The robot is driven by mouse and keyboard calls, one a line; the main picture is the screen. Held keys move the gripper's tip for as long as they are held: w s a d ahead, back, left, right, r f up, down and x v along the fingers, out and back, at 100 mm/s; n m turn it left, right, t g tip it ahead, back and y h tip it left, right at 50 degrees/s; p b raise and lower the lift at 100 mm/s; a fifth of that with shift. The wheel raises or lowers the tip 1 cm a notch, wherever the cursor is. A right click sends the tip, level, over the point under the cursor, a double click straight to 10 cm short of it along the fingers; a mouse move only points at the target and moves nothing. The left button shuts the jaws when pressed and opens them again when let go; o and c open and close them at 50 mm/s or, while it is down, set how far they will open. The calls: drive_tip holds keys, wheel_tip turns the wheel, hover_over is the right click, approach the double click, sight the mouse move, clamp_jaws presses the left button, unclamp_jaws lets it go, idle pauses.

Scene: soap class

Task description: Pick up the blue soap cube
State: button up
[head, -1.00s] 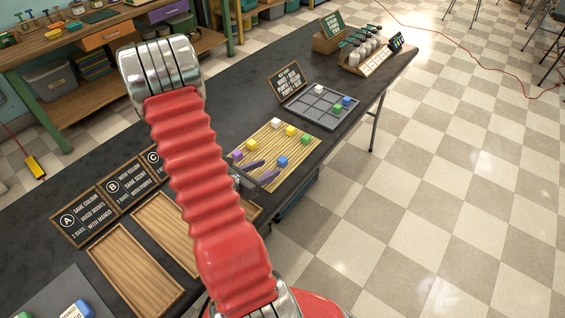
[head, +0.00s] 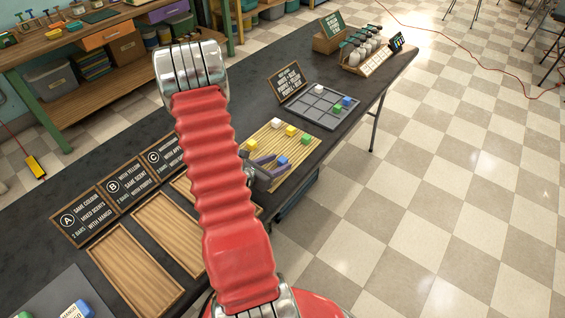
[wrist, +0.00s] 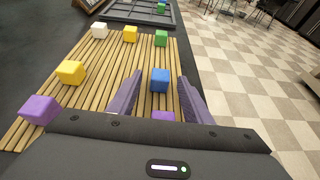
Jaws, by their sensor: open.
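The blue soap cube (head: 282,161) sits on a slatted wooden board (head: 300,160); in the wrist view the cube (wrist: 160,80) is in front of my palm, between the lines of my two purple fingers. My gripper (head: 274,163) is open, with one finger on each side of the cube in the picture. The wrist view shows my gripper (wrist: 160,77) with a gap between each finger and the cube. I cannot tell how high the fingertips are above the board. A purple cube (wrist: 163,116) lies nearer my palm, partly hidden by it.
Other cubes on the board are white (wrist: 98,31), yellow (wrist: 71,72), another yellow (wrist: 130,34), green (wrist: 161,38) and purple (wrist: 39,110). A grey grid tray (head: 325,115) beyond holds several cubes, one of them blue (head: 346,101). Wooden trays (head: 133,268) lie nearer.

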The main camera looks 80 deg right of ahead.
sight(281, 160)
drive_tip(key=shift+x, duration=1.25)
drive_tip(key=shift+c, duration=0.6)
drive_tip(key=c, duration=1)
drive_tip(key=shift+r, duration=0.25)
drive_tip(key=shift+r, duration=4.85)
